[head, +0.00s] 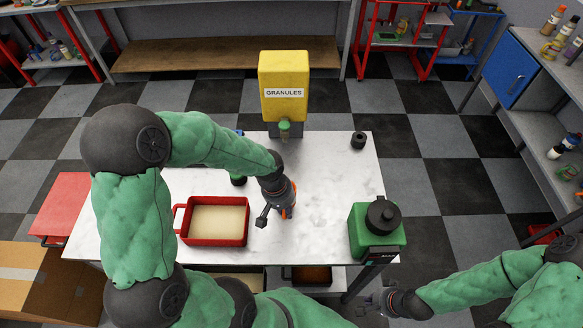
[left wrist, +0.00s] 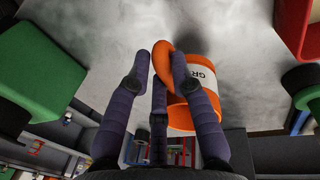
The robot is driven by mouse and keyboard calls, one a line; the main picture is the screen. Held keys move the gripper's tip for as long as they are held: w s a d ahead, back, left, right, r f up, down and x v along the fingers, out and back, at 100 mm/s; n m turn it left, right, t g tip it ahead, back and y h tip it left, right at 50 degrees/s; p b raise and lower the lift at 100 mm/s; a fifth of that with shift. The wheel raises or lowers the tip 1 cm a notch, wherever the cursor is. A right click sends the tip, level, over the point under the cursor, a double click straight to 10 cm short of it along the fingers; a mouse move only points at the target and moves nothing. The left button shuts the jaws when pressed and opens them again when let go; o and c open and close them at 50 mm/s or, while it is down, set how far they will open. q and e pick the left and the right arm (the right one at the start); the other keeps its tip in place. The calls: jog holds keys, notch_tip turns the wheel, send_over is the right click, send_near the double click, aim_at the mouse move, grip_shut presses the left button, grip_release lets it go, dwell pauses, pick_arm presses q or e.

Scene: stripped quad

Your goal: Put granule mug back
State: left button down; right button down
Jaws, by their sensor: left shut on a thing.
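The granule mug is orange with a white label reading "GR". In the left wrist view the mug (left wrist: 197,110) is right of centre, with its orange handle between my fingers. My left gripper (left wrist: 160,68) is shut on the mug by the handle. In the head view my left gripper (head: 275,212) is over the white table, and only small orange parts of the mug (head: 292,209) show past it. The yellow dispenser (head: 284,75), labelled "GRANULES", stands at the table's back edge. My right gripper (head: 374,301) is low, off the table's front right; its finger opening is unclear.
A red tray (head: 246,238) with pale contents is left of my left gripper. A green machine with a black top (head: 372,240) stands at the table's front right. A small black cup (head: 358,140) is at the back right. The tabletop (head: 335,185) between them is clear.

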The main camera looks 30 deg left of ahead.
pick_arm(q)
jog(key=shift+w+a+f+b, duration=0.2)
jog(key=shift+w+a+f, duration=0.4)
jog(key=shift+w+a, duration=1.35)
jog(key=shift+w+a+f+b, duration=0.2)
jog(key=shift+w+a+f, duration=0.6)
jog(key=shift+w, duration=2.1)
jog(key=shift+w+a+f+b, duration=0.2)
jog(key=shift+w+a+f, duration=0.15)
jog(key=shift+w+a, duration=1.75)
jog(key=shift+w+d+f, duration=0.1)
jog(key=shift+w+d, duration=0.15)
jog(key=shift+d, duration=0.15)
jog(key=c, duration=1.5)
grip_release()
jog(key=shift+f, duration=0.1)
jog(key=o, duration=0.4)
